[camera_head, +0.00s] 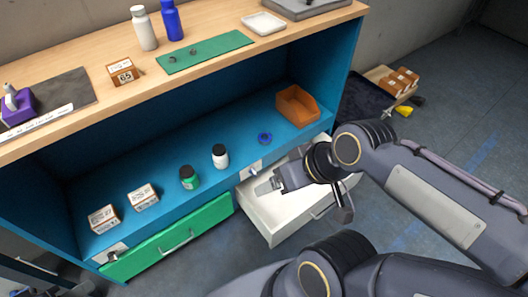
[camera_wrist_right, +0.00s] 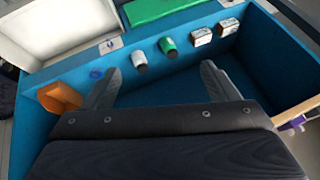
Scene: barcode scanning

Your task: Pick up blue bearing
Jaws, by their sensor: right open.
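The blue bearing (camera_head: 265,138) is a small ring lying flat on the blue shelf, left of the orange bin (camera_head: 297,106). In the right wrist view the bearing (camera_wrist_right: 96,73) shows near the left finger's tip, beside the orange bin (camera_wrist_right: 60,97). My right gripper (camera_head: 267,186) is open and empty. In the head view it is over the open white drawer (camera_head: 285,215), in front of the shelf and apart from the bearing. It also shows in the right wrist view (camera_wrist_right: 158,76). My left gripper is not in view.
A white bottle (camera_head: 220,157), a green bottle (camera_head: 189,178) and two small boxes (camera_head: 143,197) stand left along the shelf. The wooden top (camera_head: 215,25) overhangs the shelf. The green drawer (camera_head: 170,240) is shut. The shelf around the bearing is clear.

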